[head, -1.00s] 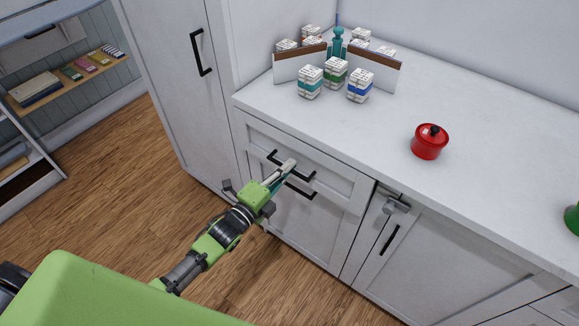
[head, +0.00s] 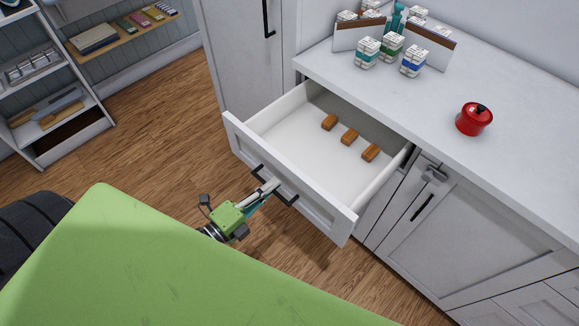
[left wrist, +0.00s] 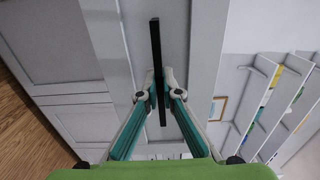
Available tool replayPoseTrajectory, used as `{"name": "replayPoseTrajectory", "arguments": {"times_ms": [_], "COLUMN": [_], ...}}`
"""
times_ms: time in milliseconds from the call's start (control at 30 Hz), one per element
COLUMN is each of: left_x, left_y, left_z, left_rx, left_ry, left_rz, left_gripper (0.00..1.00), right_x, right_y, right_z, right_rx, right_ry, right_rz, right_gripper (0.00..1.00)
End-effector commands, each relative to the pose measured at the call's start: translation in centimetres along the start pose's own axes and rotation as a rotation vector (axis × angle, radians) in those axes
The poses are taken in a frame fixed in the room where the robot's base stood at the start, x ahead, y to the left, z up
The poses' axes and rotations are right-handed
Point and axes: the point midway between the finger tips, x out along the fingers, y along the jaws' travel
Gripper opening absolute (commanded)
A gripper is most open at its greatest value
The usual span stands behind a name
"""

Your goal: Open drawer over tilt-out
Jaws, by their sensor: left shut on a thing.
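The drawer (head: 335,165) is pulled well out of the white cabinet, and its inside shows. Several small brown wooden blocks (head: 349,136) lie toward its back. My left gripper (head: 272,187) is shut on the black bar handle (head: 288,199) at the middle of the drawer front (head: 325,212). In the left wrist view the fingertips (left wrist: 154,82) close on the black handle (left wrist: 156,50) from both sides. The tilt-out front below the drawer is hidden behind the open drawer in the head view. My right gripper is not in view.
The white countertop (head: 500,140) holds a red pot (head: 474,119) and several small labelled boxes (head: 413,61). A cabinet door with a child lock (head: 434,175) is right of the drawer. A shelf unit (head: 55,105) stands at the left. Wooden floor is clear between.

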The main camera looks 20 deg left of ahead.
Motion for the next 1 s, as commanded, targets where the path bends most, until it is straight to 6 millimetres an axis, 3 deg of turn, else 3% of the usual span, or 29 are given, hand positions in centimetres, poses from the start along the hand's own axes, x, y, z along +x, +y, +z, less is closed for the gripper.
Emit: {"name": "replayPoseTrajectory", "arguments": {"times_ms": [33, 200, 400, 967, 1000], "left_x": [-1.4, -4.8, -7.2, -8.3, -8.3], "left_y": [0.1, 0.2, 0.1, 0.1, 0.1], "left_z": [0.0, 0.0, 0.0, 0.0, 0.0], "left_rx": [-0.001, 0.0, 0.001, 0.0, 0.0], "left_ry": [-0.002, -0.001, -0.001, -0.001, -0.001], "left_rz": [0.008, 0.007, 0.005, 0.002, 0.002], "left_gripper": [0.0, 0.0, 0.0, 0.0, 0.08], "right_x": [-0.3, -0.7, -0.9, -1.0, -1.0], "right_y": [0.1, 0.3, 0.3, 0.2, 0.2], "right_z": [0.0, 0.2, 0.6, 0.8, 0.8], "right_rx": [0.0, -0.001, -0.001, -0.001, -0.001], "right_ry": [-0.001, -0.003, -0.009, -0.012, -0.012], "right_rz": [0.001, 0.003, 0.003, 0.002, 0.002], "right_gripper": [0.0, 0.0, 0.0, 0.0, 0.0]}}
